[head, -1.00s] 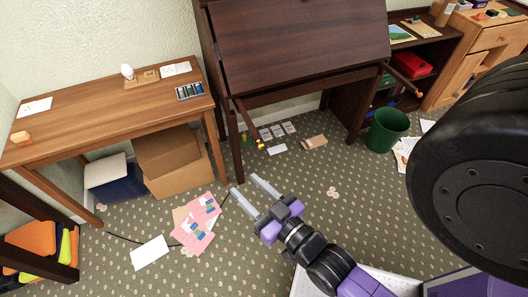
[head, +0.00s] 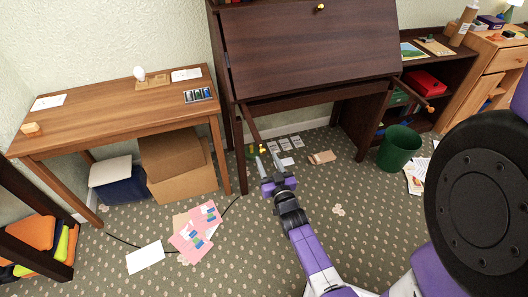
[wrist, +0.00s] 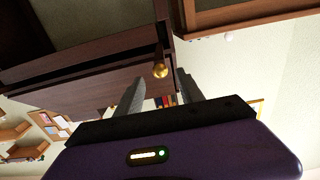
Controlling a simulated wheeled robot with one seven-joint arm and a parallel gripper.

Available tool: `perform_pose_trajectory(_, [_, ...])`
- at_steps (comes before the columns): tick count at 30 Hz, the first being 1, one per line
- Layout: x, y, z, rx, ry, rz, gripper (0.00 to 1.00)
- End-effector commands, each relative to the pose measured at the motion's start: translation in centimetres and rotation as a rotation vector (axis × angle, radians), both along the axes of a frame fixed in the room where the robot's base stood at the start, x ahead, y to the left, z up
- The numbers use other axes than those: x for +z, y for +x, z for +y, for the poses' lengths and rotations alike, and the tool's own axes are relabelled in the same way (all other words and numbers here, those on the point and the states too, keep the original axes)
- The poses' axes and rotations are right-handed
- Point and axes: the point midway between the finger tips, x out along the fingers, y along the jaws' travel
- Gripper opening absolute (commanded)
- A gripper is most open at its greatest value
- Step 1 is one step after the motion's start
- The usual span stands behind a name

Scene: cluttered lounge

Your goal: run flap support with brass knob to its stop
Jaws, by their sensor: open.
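The dark wooden desk (head: 310,50) has two flap supports sticking out below its sloping flap. The left support (head: 250,122) ends in a small brass knob (head: 263,149). The right support (head: 416,92) ends in a copper-coloured knob (head: 430,108). My gripper (head: 268,158) is open and empty just at the brass knob. In the wrist view the brass knob (wrist: 160,70) shows beyond and between my two spread fingertips (wrist: 158,84), with the support bar (wrist: 163,32) behind it. I cannot tell whether a finger touches the knob.
Pink papers (head: 196,232) and cards (head: 288,160) lie on the carpet. A green bin (head: 398,148) stands right, near a dark shelf (head: 440,70). The carpet around my arm is mostly clear.

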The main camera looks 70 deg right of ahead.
Motion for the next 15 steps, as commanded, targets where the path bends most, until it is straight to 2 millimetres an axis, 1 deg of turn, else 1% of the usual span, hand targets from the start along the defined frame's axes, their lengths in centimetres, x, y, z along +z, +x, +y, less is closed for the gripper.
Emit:
perform_pose_trajectory(1, [0.1,0.5,-0.8,-0.002,-0.003,0.0,0.45])
perform_pose_trajectory(6, [0.0,2.2,-2.7,-0.001,-0.003,0.0,0.45])
perform_pose_trajectory(9, [0.0,2.9,-3.5,-0.001,-0.002,-0.001,0.45])
perform_pose_trajectory(15, [0.0,3.5,-4.2,-0.001,0.0,0.001,0.45])
